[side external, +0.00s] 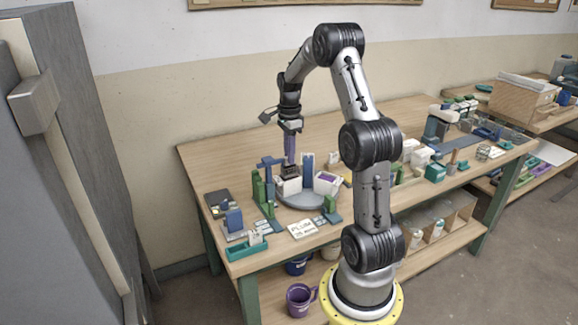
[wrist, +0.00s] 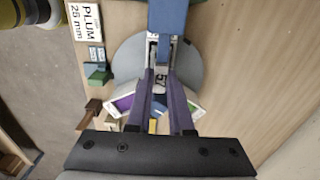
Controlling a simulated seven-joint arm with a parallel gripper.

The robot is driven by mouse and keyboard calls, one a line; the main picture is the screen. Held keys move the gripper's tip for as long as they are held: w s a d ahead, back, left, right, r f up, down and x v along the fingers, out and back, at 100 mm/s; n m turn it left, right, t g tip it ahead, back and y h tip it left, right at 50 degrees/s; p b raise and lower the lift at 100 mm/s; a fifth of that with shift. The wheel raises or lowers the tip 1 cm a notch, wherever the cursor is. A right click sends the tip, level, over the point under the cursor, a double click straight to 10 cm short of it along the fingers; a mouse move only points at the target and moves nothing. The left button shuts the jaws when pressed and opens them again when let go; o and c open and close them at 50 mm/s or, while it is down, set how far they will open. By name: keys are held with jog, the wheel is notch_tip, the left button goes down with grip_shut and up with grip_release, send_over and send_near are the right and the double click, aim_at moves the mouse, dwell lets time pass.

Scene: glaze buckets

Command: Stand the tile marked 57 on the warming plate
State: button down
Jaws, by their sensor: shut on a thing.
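The tile marked 57 (wrist: 160,77) shows in the wrist view between the two long purple fingers of my gripper (wrist: 161,70). My gripper is shut on it, and the fingers hide its sides. In the side external view my gripper (side external: 290,166) points down over a round grey plate (side external: 296,202), at a dark and white object; the tile's number cannot be read there. The round grey plate also shows in the wrist view (wrist: 130,62), beneath the tile. I cannot tell whether the tile touches it, or whether this is the warming plate.
A blue upright block (side external: 308,163) and a white piece with a purple face (side external: 327,182) stand close to my gripper. Green blocks (side external: 259,188) stand left of the plate. A card reading PLUM 25 mm (side external: 302,229) lies in front. Bare table shows behind the plate.

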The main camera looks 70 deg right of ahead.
jog(key=shift+r, duration=3.8)
jog(key=shift+w+d+r+m, duration=0.2)
jog(key=shift+w+d+m, duration=0.1)
jog(key=shift+m, duration=0.2)
jog(key=w+a+f, duration=0.3)
jog(key=w, duration=0.4)
jog(key=w+a+f+n, duration=0.1)
jog(key=w+a+f, duration=0.1)
jog(key=w+a, duration=0.35)
jog(key=w+a+f, duration=0.1)
jog(key=w+f, duration=0.2)
jog(key=w, duration=0.5)
jog(key=shift+s+a+f, duration=0.1)
jog(key=shift+f, duration=3.3)
jog(key=shift+f, duration=0.3)
